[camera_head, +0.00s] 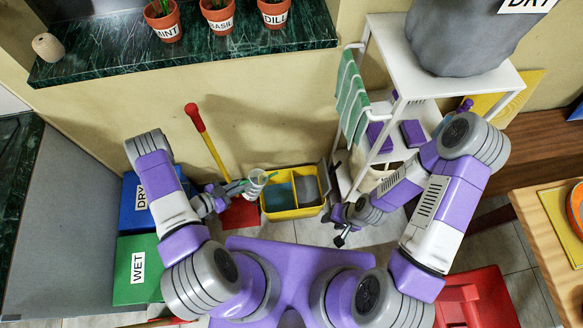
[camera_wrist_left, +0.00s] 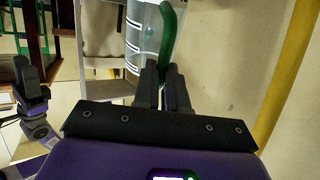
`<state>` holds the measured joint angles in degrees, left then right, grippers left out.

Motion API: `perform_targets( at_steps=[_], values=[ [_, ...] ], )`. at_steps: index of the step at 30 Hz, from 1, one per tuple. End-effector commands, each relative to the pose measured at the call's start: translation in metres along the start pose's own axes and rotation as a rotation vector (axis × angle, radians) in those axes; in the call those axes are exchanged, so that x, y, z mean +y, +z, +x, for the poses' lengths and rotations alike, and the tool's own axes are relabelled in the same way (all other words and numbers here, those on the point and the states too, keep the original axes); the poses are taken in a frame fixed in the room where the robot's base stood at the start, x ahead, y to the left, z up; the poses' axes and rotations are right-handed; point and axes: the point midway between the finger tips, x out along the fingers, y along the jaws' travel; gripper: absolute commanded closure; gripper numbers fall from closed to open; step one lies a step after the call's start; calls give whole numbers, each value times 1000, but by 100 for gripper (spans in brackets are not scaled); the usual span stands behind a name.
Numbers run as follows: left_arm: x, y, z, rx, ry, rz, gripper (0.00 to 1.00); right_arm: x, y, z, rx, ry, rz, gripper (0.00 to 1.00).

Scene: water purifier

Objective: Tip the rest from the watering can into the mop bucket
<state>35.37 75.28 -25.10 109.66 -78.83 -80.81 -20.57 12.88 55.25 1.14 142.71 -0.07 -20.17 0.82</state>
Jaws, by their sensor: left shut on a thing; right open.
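My left gripper (camera_head: 238,188) is shut on the green handle of the clear watering can (camera_head: 257,177), which it holds up beside the mop bucket. In the left wrist view my left gripper's fingers (camera_wrist_left: 162,88) close on the green handle (camera_wrist_left: 168,38), and the can's clear wall with dark bands (camera_wrist_left: 137,45) shows behind. The yellow mop bucket (camera_head: 291,213) stands on the floor with a blue-grey left compartment and a grey right one. The can overlaps its back left corner in the head view. The can's water level is unclear. My right gripper (camera_head: 342,234) is open and empty, right of the bucket.
A red-handled pole (camera_head: 207,139) with a red base leans behind the left gripper. Blue DRY (camera_head: 133,215) and green WET (camera_head: 130,285) bins stand left. A white shelf cart (camera_head: 403,75) stands at the right. A red object (camera_head: 480,300) lies at lower right. Potted herbs line the counter.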

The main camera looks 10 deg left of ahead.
Motion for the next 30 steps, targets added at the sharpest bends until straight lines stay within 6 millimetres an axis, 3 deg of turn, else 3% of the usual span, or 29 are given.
perform_targets(
  at_steps=[15,30],
  values=[
    [-2,48,-12,225,-6,-46,100,0,0,0,0,0,0,57],
    [-3,77,-15,380,-8,-77,100,0,0,0,0,0,0,57]
  ],
)
